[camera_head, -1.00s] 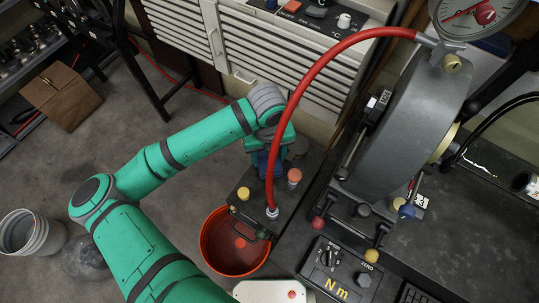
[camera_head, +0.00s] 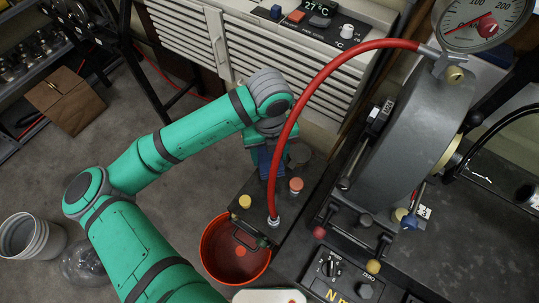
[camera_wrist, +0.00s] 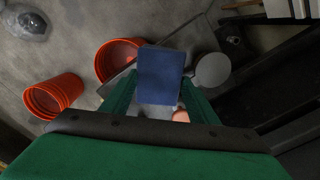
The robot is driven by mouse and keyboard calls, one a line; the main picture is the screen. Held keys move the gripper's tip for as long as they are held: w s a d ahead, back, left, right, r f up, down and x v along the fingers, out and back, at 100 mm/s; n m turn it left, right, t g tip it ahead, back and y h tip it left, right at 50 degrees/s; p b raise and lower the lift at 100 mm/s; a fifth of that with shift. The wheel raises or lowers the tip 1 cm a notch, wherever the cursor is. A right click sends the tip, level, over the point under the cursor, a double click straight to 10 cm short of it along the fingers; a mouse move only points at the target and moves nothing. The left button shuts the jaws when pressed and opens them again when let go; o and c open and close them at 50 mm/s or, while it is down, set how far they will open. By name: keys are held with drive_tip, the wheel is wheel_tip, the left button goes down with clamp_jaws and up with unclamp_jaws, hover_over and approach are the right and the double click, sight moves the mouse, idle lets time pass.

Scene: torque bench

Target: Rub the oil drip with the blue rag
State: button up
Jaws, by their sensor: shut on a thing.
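My gripper (camera_wrist: 160,92) is shut on the blue rag (camera_wrist: 160,75), which looks like a flat blue block between the two green fingers in the wrist view. In the head view the rag (camera_head: 265,158) shows as a small blue patch under the end of my arm, partly covered by the arm and the red hose. It is above or beside the dark stand left of the bench; I cannot tell if it touches anything. I cannot make out the oil drip in either view.
A red hose (camera_head: 315,88) arches from the gauge (camera_head: 484,24) down to the dark stand, close to my gripper. A peach-topped knob (camera_head: 296,185) and a yellow knob (camera_head: 244,201) stand near it. An orange bucket (camera_head: 213,262) is below. A grey disc (camera_wrist: 212,70) lies right of the rag.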

drive_tip(key=shift+r, duration=1.5)
